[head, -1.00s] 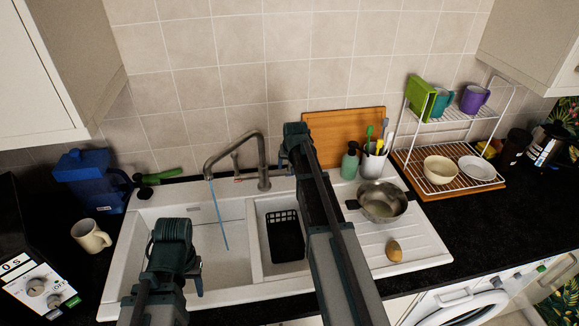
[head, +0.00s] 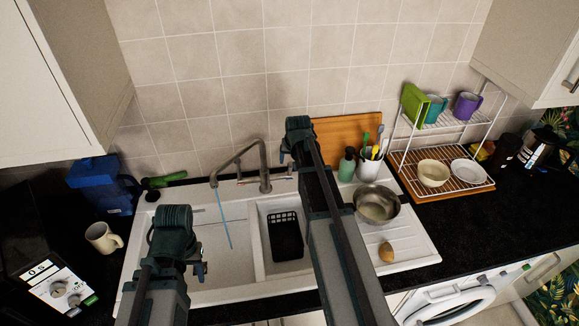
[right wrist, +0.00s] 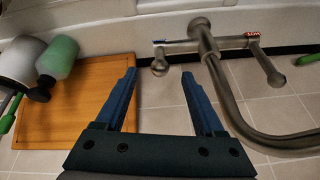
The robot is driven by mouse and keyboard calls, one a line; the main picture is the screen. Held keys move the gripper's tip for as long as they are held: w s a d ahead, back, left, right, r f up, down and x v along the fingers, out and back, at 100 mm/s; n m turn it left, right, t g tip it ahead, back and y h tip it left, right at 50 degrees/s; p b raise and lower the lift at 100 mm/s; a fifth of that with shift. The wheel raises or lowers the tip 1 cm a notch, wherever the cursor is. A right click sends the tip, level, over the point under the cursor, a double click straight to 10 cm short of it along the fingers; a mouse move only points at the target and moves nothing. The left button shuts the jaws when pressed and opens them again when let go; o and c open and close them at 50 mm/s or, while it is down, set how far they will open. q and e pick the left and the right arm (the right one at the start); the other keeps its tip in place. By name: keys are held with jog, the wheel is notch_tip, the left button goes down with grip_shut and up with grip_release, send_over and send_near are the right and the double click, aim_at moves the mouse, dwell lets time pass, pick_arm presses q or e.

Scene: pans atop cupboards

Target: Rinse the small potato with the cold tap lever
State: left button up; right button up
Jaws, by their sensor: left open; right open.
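The small brown potato (head: 386,252) lies on the drainer to the right of the basins, in front of the metal pan. A thin blue stream of water (head: 228,229) runs from the tap spout (head: 214,182) into the large left basin. In the right wrist view the tap is upside down; its blue-marked cold lever (right wrist: 159,67) shows at the gap between my right gripper's (right wrist: 159,73) open fingers, with no clear contact. In the head view my right gripper (head: 284,155) is beside the tap. My left gripper (head: 203,270) is open and empty over the sink's front.
A metal pan (head: 376,205) stands on the drainer, with a soap bottle (head: 347,165) and brush holder (head: 369,168) behind. A black basket (head: 285,236) sits in the small basin.

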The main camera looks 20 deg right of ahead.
dwell(0.3)
jog(key=p+v, duration=0.4)
jog(key=v, duration=0.1)
dwell(0.5)
